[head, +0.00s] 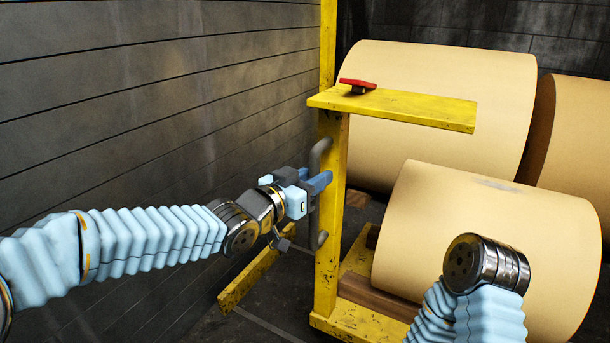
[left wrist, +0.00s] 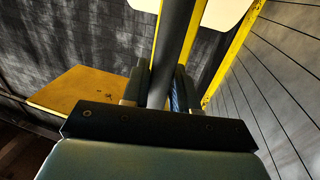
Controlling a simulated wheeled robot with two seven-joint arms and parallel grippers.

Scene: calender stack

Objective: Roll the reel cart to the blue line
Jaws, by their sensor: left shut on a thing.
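The reel cart has a yellow upright post (head: 329,260) and a low yellow base. A large tan reel (head: 450,230) lies on its side on the cart, beside wooden blocks. A dark vertical handle (head: 315,225) is fixed to the post. My left gripper (head: 318,184) is shut on this handle near its middle. In the left wrist view the handle (left wrist: 177,45) runs up between the two fingers. Part of my right arm shows at the lower right of the head view, but its gripper does not. No blue line shows in either view.
A yellow shelf (head: 430,108) on the post carries a small red-topped object (head: 357,84). More large reels (head: 440,95) stand behind the cart. A dark plank wall (head: 150,110) runs along the left. A yellow bar (head: 255,272) sits low, left of the post.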

